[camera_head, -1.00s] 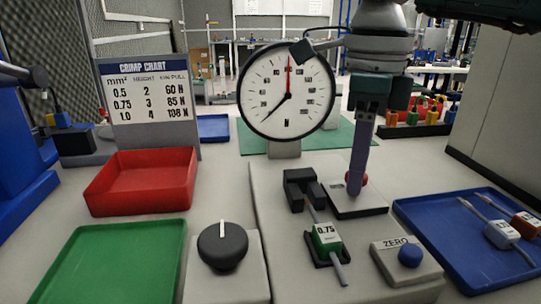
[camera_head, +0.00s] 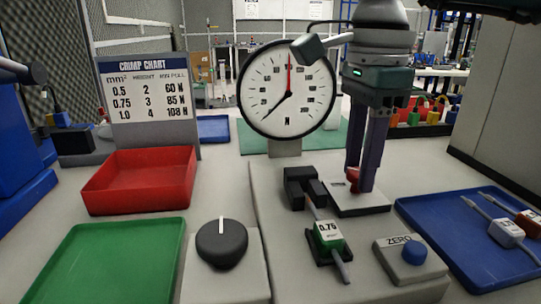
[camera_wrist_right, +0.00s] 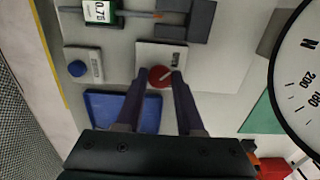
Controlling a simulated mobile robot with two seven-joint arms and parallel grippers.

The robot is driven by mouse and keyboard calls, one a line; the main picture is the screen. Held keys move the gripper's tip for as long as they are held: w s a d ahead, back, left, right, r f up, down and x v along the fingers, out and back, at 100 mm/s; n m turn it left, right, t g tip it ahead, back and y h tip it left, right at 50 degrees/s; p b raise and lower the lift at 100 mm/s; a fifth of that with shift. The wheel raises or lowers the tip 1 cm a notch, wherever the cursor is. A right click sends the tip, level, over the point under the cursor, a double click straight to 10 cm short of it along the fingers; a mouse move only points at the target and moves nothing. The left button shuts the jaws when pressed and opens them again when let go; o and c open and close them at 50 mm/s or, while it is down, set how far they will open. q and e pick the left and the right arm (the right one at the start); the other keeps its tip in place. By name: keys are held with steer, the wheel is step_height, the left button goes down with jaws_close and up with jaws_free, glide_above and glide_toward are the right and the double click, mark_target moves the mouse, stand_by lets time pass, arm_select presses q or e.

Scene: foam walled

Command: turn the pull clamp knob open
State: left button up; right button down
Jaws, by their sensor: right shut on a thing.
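The pull clamp knob (camera_head: 352,178) is small and red on a pale plate (camera_head: 362,202), right of the dark clamp block (camera_head: 300,186). In the right wrist view the knob (camera_wrist_right: 159,76) shows a pale diagonal line across its top. My right gripper (camera_head: 359,184) points down with its two purple fingers on either side of the knob, shut on it. The fingers also show in the right wrist view (camera_wrist_right: 164,80). A green 0.75 crimp piece (camera_head: 327,238) lies in a dark holder in front of the clamp block. My left gripper is not in view.
A round dial gauge (camera_head: 270,100) stands behind the clamp. A ZERO button box (camera_head: 396,266) stands in front, and a blue tray (camera_head: 450,236) with tagged leads lies to the right. A black dial (camera_head: 221,245), red tray (camera_head: 130,190) and green tray (camera_head: 110,262) are left.

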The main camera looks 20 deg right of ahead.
mark_target(358, 171)
steer(key=shift+r, duration=0.1)
stand_by(0.3)
steer(key=c, duration=0.5)
jaws_free()
steer(key=shift+c, duration=0.2)
step_height(358, 171, up, 10)
steer(key=shift+p, duration=0.35)
